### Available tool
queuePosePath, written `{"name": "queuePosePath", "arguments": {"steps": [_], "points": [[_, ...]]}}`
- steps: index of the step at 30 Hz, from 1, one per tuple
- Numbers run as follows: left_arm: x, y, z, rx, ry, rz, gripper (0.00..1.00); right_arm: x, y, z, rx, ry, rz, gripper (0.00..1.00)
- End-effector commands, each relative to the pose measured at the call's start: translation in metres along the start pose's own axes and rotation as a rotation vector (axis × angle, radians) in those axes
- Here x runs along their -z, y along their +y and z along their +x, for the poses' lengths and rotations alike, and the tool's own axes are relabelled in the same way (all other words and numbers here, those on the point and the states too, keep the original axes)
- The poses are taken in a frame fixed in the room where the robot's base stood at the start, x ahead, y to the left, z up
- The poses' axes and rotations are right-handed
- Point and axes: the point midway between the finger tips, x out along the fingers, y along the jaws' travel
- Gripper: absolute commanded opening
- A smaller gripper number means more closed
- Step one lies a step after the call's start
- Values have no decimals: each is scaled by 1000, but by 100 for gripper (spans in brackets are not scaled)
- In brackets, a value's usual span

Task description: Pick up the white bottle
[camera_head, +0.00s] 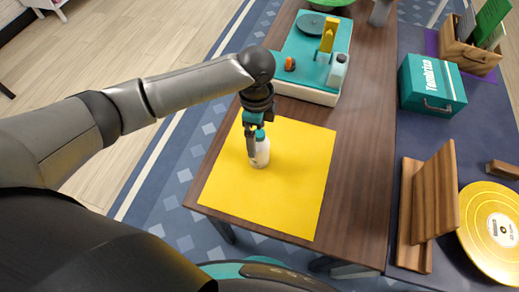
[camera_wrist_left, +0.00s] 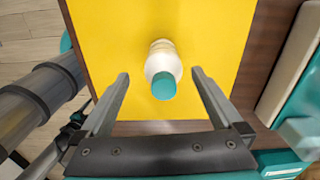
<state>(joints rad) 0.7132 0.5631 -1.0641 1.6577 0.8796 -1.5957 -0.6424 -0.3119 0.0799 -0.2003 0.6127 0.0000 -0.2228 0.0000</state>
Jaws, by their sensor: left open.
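The white bottle (camera_head: 261,155) has a teal cap and stands upright on a yellow mat (camera_head: 300,190) on the wooden table. In the left wrist view the bottle (camera_wrist_left: 160,62) is seen from above, with its cap toward the camera. My left gripper (camera_head: 254,145) is right at the bottle in the head view and hides part of it. In the left wrist view my left gripper (camera_wrist_left: 160,78) is open, with one finger on each side of the bottle and a gap on both sides. My right gripper is not in view.
To the right, a second table holds a teal box (camera_head: 432,85), a wooden stand (camera_head: 428,205) and a gold disc (camera_head: 492,230). The mat around the bottle is clear.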

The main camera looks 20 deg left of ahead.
Motion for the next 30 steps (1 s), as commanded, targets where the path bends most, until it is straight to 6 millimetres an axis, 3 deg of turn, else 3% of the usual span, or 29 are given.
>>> {"name": "queuePosePath", "arguments": {"steps": [9,18,26,30], "points": [[2,-1,28,0,1,0,100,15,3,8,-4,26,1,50],[5,-3,68,0,1,0,100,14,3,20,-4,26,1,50],[5,-3,70,1,1,1,100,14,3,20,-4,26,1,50],[5,-4,70,1,1,1,86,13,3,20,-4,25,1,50]]}}
